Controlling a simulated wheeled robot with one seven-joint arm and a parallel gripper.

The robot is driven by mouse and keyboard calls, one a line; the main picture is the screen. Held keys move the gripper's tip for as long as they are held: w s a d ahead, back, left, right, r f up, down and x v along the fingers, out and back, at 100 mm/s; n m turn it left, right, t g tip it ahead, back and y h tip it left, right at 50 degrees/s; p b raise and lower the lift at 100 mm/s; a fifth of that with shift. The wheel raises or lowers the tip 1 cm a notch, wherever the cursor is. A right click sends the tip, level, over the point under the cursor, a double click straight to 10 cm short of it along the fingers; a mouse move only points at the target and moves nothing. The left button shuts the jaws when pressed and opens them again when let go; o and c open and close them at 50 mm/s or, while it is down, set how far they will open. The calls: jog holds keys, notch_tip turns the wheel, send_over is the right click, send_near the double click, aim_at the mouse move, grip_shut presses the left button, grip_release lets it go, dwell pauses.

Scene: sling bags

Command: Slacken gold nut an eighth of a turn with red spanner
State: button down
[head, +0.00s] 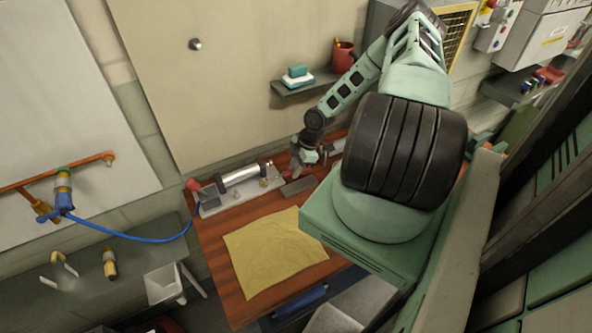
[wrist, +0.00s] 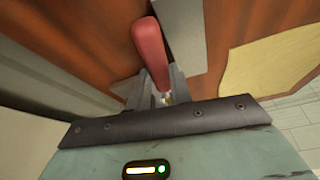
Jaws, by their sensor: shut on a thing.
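My gripper (wrist: 160,92) is shut on the red spanner (wrist: 150,50), whose red handle stands up between the fingers in the wrist view. In the head view my gripper (head: 296,167) is low over the back of the wooden table, and a bit of red shows at it. The gold nut (head: 263,182) appears as a small gold spot on a grey metal fixture (head: 212,205), just left of my gripper. It is too small to make out its facets. I cannot tell whether the spanner's jaw touches it.
A yellow cloth (head: 270,252) lies on the wooden table (head: 222,268). A dark grey flat block (head: 298,186) lies near my gripper. A shelf (head: 306,86) above holds a red mug (head: 343,56). A blue hose (head: 125,236) hangs at the left.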

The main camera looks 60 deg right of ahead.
jog(key=shift+w, duration=0.2)
jog(key=shift+w+d+n+g+b, duration=0.35)
jog(key=shift+w+n+b, duration=0.15)
jog(key=shift+n+b, duration=0.35)
jog(key=shift+w+d+b, duration=0.15)
jog(key=shift+w+b, duration=0.1)
jog(key=shift+b, duration=0.05)
jog(key=shift+r, duration=0.1)
jog(key=shift+s, duration=0.3)
